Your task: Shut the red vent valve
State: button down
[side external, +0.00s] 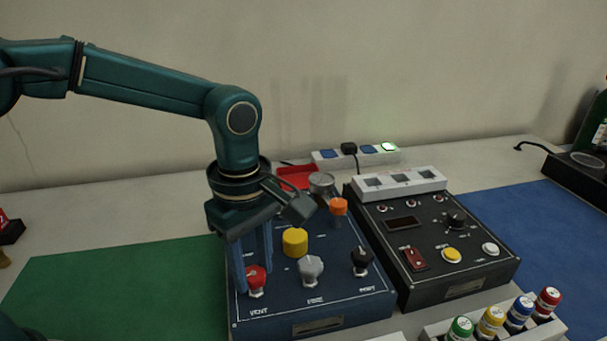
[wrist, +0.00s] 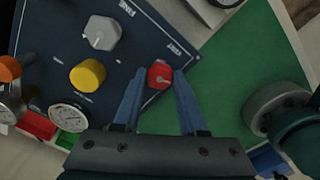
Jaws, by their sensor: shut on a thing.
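The red vent valve (side external: 256,277) is a small round knob with a pale pointer mark, at the front left of the dark blue panel (side external: 345,308), above the VENT label. In the wrist view the red knob (wrist: 160,75) sits between the tips of my blue fingers. My gripper (side external: 254,272) points down and is shut on the knob, one finger on each side. The knob is still seated on the panel. The near finger and the gripper body hide part of the panel's left side in the side view.
A gauge (wrist: 70,117) is behind. A black switch box (side external: 440,278) stands right. The green mat (side external: 110,290) is clear.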

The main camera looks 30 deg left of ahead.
jog(key=m, duration=1)
jog(key=shift+m, duration=0.4)
jog(key=m, duration=0.5)
jog(key=shift+m, duration=0.3)
jog(key=m, duration=0.5)
jog(key=shift+m, duration=0.4)
jog(key=shift+c, duration=2.3)
grip_release()
jog(key=shift+r, duration=0.1)
